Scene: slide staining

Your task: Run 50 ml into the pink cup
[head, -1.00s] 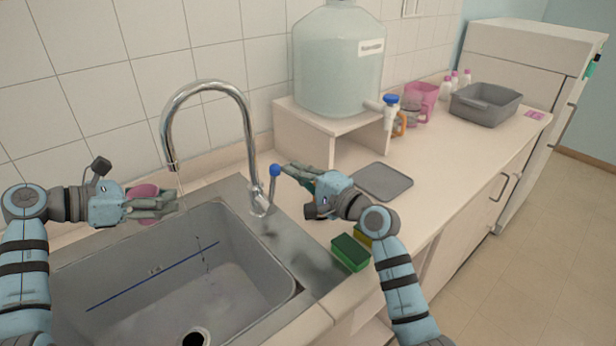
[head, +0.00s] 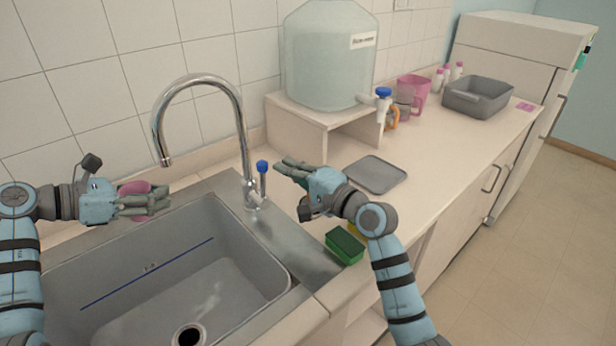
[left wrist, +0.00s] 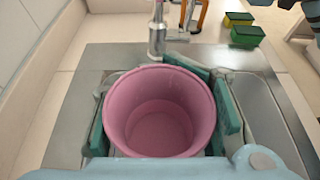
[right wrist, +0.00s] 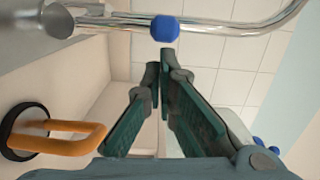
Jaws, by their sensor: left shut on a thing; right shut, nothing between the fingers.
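The pink cup (head: 134,188) is held upright in my left gripper (head: 160,201), which is shut on it at the rear left of the sink. The left wrist view looks down into the cup (left wrist: 160,112); I cannot tell how much liquid it holds. The chrome tap (head: 205,85) has its spout end just above and right of the cup in the head view. No stream shows at the spout. The tap's lever with blue knob (head: 262,167) stands upright. My right gripper (head: 282,172) is shut and empty, just right of the knob and apart from it.
The grey sink (head: 270,270) lies below. Green and yellow sponges (head: 345,246) sit on its right edge. A grey tray (head: 376,174), a large water container (head: 330,60) on a stand, a pink jug (head: 413,88) and a grey tub (head: 478,98) stand to the right.

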